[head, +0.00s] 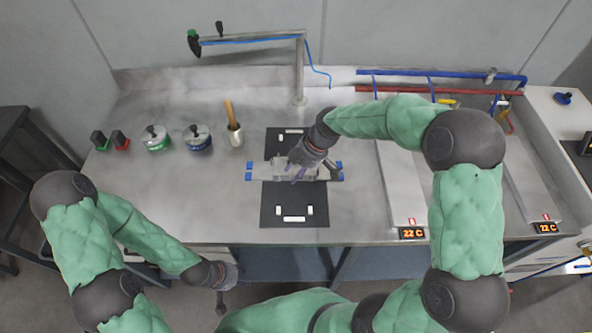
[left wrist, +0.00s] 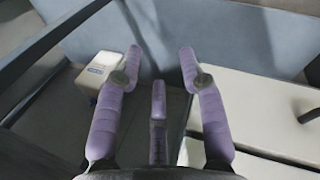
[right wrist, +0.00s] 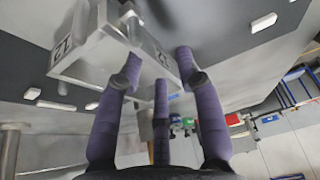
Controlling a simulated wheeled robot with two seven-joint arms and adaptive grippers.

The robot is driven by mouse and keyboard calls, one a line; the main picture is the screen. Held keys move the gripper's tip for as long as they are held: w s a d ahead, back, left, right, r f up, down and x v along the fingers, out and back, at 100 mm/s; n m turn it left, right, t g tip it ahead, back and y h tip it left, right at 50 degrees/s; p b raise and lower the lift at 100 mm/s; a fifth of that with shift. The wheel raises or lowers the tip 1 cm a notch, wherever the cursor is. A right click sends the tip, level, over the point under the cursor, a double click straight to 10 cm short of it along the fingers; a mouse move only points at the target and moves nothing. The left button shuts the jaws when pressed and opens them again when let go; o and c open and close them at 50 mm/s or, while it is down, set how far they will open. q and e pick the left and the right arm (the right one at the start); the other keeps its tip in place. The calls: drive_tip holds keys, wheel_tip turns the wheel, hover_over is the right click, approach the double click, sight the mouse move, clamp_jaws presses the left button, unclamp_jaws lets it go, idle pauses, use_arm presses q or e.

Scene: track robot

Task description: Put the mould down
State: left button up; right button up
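The mould (right wrist: 90,62) is a grey metal box-like piece marked "12". In the right wrist view it lies between and beyond my right gripper's fingers, overlapping the left finger. In the head view the mould (head: 279,161) is small and partly hidden by my right gripper (head: 294,172), over the middle of the bench. My right gripper (right wrist: 158,58) has its fingers spread. I cannot tell whether a finger touches the mould. My left gripper (left wrist: 160,55) is open and empty, away from the mould; in the head view it hangs off the bench's front edge (head: 220,303).
A black mat (head: 294,222) with white markers lies under a grey strip with blue ends (head: 337,172). Metal channels with temperature displays (head: 412,233) are at right. The bench's left front is clear.

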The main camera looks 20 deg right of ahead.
drive_tip(key=p+v, duration=0.2)
drive_tip(key=v, duration=1)
drive_tip(key=shift+r, duration=0.1)
